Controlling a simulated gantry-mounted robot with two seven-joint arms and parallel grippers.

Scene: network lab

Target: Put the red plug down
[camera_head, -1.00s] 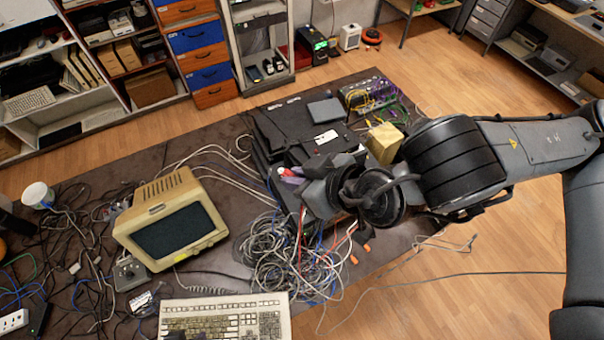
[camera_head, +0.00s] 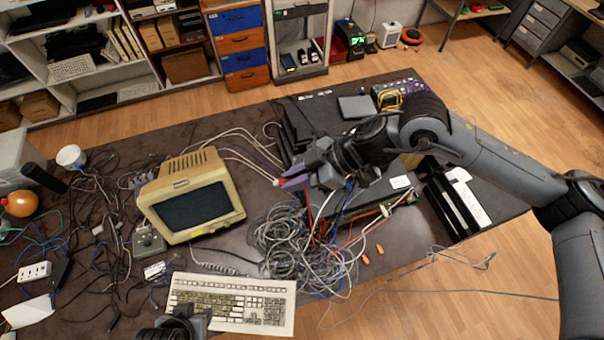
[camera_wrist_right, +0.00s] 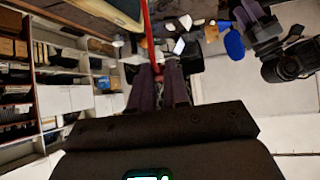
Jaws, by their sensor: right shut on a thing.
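My right gripper (camera_head: 287,181) is shut on the red plug (camera_head: 277,182), at the left edge of the stack of dark devices (camera_head: 299,127). Only a small reddish bit of the plug shows at the fingertips. In the right wrist view the red cable (camera_wrist_right: 147,30) runs up from between the shut fingers of the right gripper (camera_wrist_right: 158,72); the plug itself is mostly hidden there. My left gripper (camera_head: 185,325) shows only partly at the bottom edge, by the keyboard, and its fingers are not clear.
A tangle of grey cables (camera_head: 290,245) lies below the right gripper. The beige monitor (camera_head: 192,202) stands to its left, and the keyboard (camera_head: 235,302) lies in front. Black trays (camera_head: 452,207) sit at the table's right. A small bare table patch lies right of the monitor.

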